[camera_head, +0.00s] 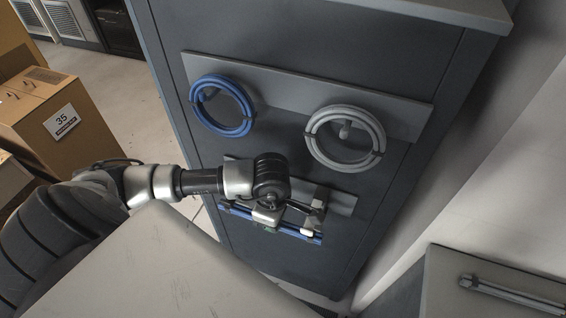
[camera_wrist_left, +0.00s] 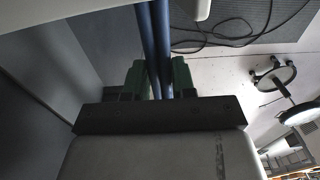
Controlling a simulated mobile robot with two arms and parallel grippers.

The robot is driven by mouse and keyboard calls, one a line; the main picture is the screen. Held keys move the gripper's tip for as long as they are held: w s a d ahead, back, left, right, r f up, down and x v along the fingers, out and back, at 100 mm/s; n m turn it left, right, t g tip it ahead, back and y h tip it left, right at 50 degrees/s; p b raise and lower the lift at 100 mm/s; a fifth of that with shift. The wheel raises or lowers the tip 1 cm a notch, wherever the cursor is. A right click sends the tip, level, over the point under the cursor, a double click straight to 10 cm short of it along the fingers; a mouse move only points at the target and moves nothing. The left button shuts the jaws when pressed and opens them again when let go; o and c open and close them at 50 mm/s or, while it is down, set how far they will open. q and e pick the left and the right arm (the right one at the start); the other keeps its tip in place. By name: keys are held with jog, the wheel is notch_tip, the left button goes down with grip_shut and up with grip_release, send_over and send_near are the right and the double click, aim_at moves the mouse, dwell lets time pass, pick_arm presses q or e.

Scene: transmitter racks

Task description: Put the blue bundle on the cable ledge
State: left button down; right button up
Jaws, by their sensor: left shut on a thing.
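The blue bundle (camera_head: 240,212) is a long, straight bundle of blue cable in front of the lower part of the dark cabinet. My left gripper (camera_head: 288,217) is shut on it. In the left wrist view the blue bundle (camera_wrist_left: 148,38) runs between the two green-padded fingers. A grey ledge (camera_head: 342,201) on the cabinet face is just behind the gripper and partly hidden by it. I cannot tell whether the bundle touches the ledge. My right gripper is not in view.
A blue cable coil (camera_head: 240,128) and a grey coil (camera_head: 374,158) hang on pegs on a grey board (camera_head: 285,97) above the ledge. Cardboard boxes (camera_head: 58,115) stand at the left. A pale wall (camera_head: 480,190) is close on the right.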

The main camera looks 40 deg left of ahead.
pick_arm(q)
jog(key=w+a+f+p, duration=0.1)
jog(key=w+f+p, duration=0.1)
jog(key=w, duration=0.3)
jog(key=shift+w+a+f, duration=0.2)
jog(key=shift+w+f, duration=0.2)
jog(key=shift+f, duration=0.5)
jog(key=c, duration=0.9)
grip_release()
jog(key=shift+r, duration=0.1)
